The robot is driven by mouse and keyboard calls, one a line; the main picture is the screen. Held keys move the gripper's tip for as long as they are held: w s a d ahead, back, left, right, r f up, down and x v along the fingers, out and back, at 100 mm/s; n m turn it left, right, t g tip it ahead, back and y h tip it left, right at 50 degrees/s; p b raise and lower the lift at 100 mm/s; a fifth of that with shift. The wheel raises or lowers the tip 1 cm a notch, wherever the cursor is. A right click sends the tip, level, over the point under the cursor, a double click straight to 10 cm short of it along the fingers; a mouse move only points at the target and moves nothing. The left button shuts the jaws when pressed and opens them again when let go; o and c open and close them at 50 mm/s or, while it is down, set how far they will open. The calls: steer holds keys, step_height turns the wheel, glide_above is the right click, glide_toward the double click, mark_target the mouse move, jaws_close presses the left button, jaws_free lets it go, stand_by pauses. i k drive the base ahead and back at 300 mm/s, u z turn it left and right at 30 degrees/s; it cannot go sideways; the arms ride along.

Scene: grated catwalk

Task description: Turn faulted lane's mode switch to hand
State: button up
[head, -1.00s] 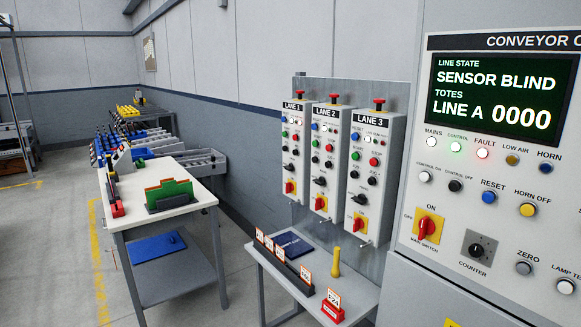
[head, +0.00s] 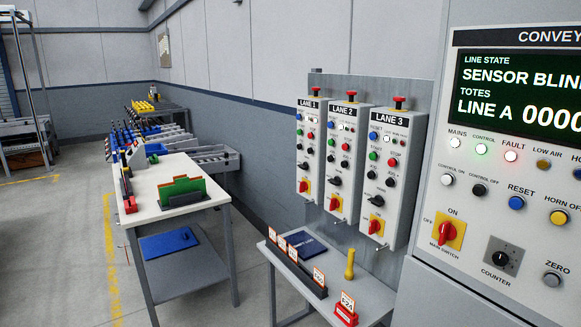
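Three grey control boxes hang on a metal panel: LANE 1 (head: 307,150), LANE 2 (head: 345,165) and LANE 3 (head: 388,180). Each has a red mushroom button on top, small lamps, coloured buttons, black knobs and a red-on-yellow rotary switch low down. A black knob shows on LANE 1 (head: 304,168), on LANE 2 (head: 335,181) and on LANE 3 (head: 375,201). Their labels are too small to read, so I cannot tell which is the mode switch or where it points. Small lamps look pale or lit; I cannot tell which lane is faulted. My gripper is not in view.
The conveyor console (head: 500,200) at right reads SENSOR BLIND, its FAULT lamp (head: 511,156) glowing pinkish white. A low bench (head: 375,294) with cards, a dark blue book and a yellow cylinder stands below the boxes. A white-topped table (head: 150,212) stands left; floor beyond is open.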

mark_target(304, 166)
steer(key=u, duration=0.35)
steer(key=i, duration=0.75)
steer(key=u, duration=0.75)
steer(key=i, duration=0.8)
steer(key=u, duration=0.6)
steer(key=i, duration=0.85)
steer(key=u, duration=0.4)
steer(key=i, duration=0.85)
steer(key=u, duration=0.15)
